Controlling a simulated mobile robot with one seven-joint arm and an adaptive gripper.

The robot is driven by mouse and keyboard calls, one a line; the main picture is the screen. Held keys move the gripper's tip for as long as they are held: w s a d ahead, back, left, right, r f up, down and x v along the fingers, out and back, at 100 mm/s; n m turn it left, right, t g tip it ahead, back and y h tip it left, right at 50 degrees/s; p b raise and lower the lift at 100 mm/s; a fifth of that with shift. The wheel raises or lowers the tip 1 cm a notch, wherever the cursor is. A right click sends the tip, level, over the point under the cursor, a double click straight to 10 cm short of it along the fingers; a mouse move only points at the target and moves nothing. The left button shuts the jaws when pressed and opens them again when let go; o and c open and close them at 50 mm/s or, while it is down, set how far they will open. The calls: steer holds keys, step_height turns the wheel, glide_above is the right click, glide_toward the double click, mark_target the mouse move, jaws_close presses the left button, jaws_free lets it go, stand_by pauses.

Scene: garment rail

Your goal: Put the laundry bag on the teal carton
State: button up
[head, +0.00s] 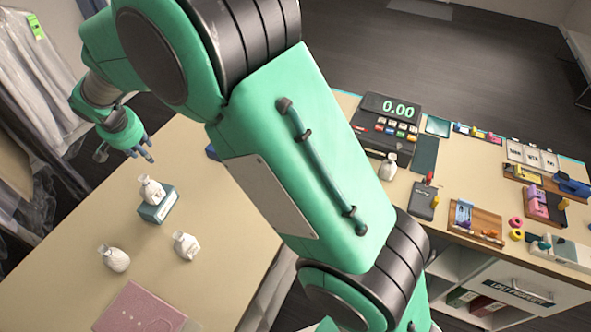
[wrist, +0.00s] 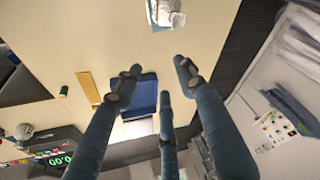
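The teal carton (head: 155,211) stands on the beige table, with a small white tied bag (head: 151,189) upright on top of it. Two more white bags are on the table, one tilted at the left (head: 116,259) and one nearer the carton (head: 186,246). I cannot tell which one is the laundry bag. My gripper (head: 142,152) is above the table's far left part, beyond the carton, with its fingers apart and empty. In the wrist view, my three fingers (wrist: 160,85) are spread, and the carton (wrist: 152,14) with the bag (wrist: 170,12) on it shows at the top.
A blue object (wrist: 144,97) lies beyond my fingers. A pink flat item (head: 140,310) lies at the table's front. Clothes in clear covers (head: 35,80) hang at the left. The right counter holds a till (head: 390,110), another white bag (head: 388,166) and several small items.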

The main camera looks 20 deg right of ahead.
steer(key=s+d+r, duration=0.5)
steer(key=d+r, duration=0.1)
steer(key=d, duration=0.3)
steer(key=s+d+r, duration=0.5)
steer(key=d+r, duration=0.1)
steer(key=d, duration=0.4)
steer(key=s+d+r, duration=0.5)
steer(key=d+r, duration=0.2)
steer(key=d, duration=0.2)
steer(key=s+d, duration=0.7)
steer(key=s, duration=0.6)
steer(key=s+d+t, duration=0.1)
steer(key=s+d, duration=0.6)
steer(key=s, duration=0.6)
steer(key=shift+s+d+f+n, duration=0.25)
steer(key=shift+d+n, duration=0.05)
steer(key=shift+d, duration=0.05)
step_height(320, 180, down, 17)
steer(key=b, duration=1.7)
steer(key=shift+f, duration=0.2)
